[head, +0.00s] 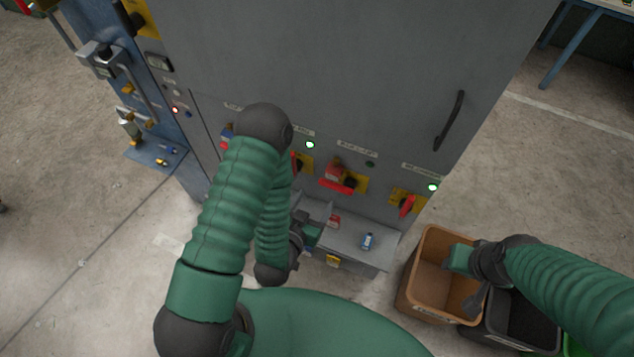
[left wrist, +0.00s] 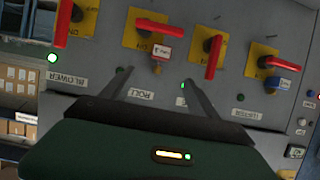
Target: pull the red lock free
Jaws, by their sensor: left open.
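The red lock (left wrist: 163,52) hangs at a yellow-plated switch with a level red handle in the left wrist view. In the head view the red lock (head: 333,170) is on the cabinet front, right of my left arm. My left gripper (left wrist: 157,77) is open, its two fingers pointing at that switch, one to each side of the lock's lower end. I see no contact with the lock. In the head view my left gripper (head: 318,215) is partly hidden by my arm. My right gripper (head: 466,276) is over the brown bin, its jaws unclear.
A grey cabinet (head: 340,70) carries several red-handled switches; a blue lock (left wrist: 287,84) sits at another one. A small shelf (head: 345,240) below holds a blue item (head: 367,241) and a red item (head: 334,221). A brown bin (head: 415,285) and black bin (head: 525,320) stand right.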

